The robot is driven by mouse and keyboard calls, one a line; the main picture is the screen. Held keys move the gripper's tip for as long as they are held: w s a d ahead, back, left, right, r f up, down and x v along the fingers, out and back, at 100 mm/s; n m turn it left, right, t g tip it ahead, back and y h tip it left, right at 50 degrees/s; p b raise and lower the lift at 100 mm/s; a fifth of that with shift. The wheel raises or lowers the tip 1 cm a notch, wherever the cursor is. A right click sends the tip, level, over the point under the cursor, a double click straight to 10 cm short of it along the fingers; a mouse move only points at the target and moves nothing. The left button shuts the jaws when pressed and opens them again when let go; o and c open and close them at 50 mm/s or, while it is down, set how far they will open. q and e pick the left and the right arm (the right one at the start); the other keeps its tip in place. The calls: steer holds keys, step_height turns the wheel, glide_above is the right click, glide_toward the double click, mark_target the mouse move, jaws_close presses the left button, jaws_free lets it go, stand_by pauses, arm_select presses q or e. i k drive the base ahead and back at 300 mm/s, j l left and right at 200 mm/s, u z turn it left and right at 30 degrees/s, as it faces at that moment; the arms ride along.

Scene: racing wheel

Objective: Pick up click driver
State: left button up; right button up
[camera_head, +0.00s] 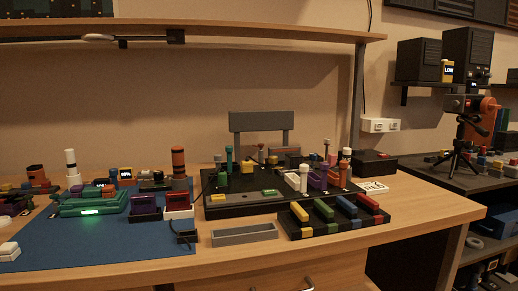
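I cannot tell for certain which thing is the click driver. An orange and black upright cylinder (179,164) stands in a holder at the back right of the blue mat. A white upright cylinder with dark bands (71,163) stands at the mat's back left. More upright handles stand on the black board, among them a teal one (229,160) and a white one (303,178). Neither of my grippers is in view.
The blue mat (110,240) carries a green device (95,204) with a lit spot. A grey open tray (245,234) lies at the front. A black rack (335,223) holds several coloured blocks. A shelf (220,29) hangs above. Bare wood shows at the desk's right end.

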mark_target(177, 154)
steer(key=i+j+u, duration=0.15)
steer(key=u, duration=0.35)
steer(key=i+j+u, duration=0.1)
steer(key=u, duration=0.4)
steer(key=i+u, duration=0.2)
steer(key=u, duration=0.25)
